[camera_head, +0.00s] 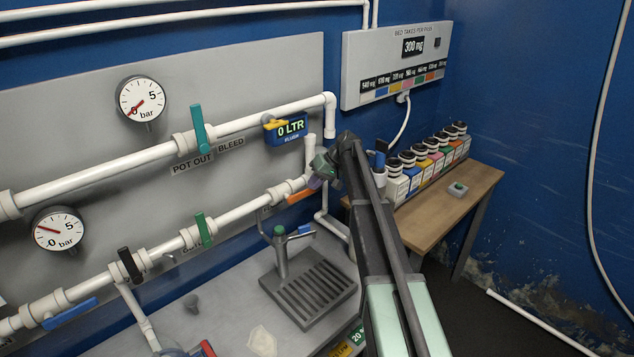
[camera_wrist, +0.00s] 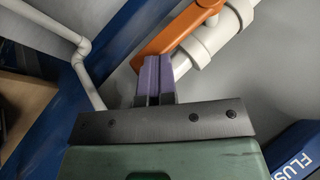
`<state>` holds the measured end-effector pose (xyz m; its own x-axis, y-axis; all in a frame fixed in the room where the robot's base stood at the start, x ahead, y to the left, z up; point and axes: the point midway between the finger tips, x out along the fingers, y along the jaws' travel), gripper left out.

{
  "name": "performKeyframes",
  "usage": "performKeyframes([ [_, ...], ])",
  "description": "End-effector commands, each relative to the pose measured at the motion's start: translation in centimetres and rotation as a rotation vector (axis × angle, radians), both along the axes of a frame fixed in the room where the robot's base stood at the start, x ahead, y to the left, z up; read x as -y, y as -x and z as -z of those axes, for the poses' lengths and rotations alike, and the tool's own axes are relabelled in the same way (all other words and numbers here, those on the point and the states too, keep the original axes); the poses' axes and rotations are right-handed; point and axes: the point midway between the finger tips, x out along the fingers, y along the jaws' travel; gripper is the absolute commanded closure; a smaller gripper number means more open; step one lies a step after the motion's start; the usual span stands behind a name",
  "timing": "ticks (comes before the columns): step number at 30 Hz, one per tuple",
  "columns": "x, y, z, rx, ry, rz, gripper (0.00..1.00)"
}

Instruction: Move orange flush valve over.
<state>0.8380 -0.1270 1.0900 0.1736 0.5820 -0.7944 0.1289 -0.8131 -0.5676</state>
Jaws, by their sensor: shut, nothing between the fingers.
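The orange flush valve handle (camera_head: 301,196) shows in the head view at the right end of the lower white pipe, just below and left of my gripper (camera_head: 317,180). In the wrist view the orange handle (camera_wrist: 178,30) runs diagonally beside a white pipe collar. My gripper's purple fingers (camera_wrist: 155,76) are shut together with nothing between them. Their tips are at the lower edge of the handle, and I cannot tell whether they touch it. My wrist hides part of the pipe in the head view.
The lower pipe also carries a green handle (camera_head: 203,229) and a black handle (camera_head: 130,265). A teal handle (camera_head: 198,129) is on the upper pipe, near a FLUSH display (camera_head: 289,128). A drain tray with tap (camera_head: 309,290) stands below. Several bottles (camera_head: 428,161) line the wooden table (camera_head: 462,203).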

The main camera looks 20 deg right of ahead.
Motion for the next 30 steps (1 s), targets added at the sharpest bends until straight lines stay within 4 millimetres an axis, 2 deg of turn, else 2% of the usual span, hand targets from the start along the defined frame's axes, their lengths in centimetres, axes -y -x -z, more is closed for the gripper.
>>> performKeyframes([
  [1,-0.7,0.7,-0.4,-0.014,0.001,-0.015,1.0],
  [5,-0.1,0.4,-3.4,-0.006,-0.001,-0.009,1.0],
  [7,0.5,0.1,-5.5,0.0,-0.003,-0.002,1.0],
  [12,5.5,0.0,-6.9,0.001,-0.004,0.003,1.0],
  [15,7.6,0.0,-7.8,0.003,-0.004,0.002,1.0],
  [18,9.0,0.0,-8.2,0.003,-0.005,0.002,1.0],
  [21,9.6,0.1,-8.3,0.004,-0.004,0.001,1.0],
  [28,9.7,0.1,-8.2,0.0,-0.005,0.005,1.0],
  [30,9.9,0.4,-8.0,-0.036,0.007,0.053,1.0],
])
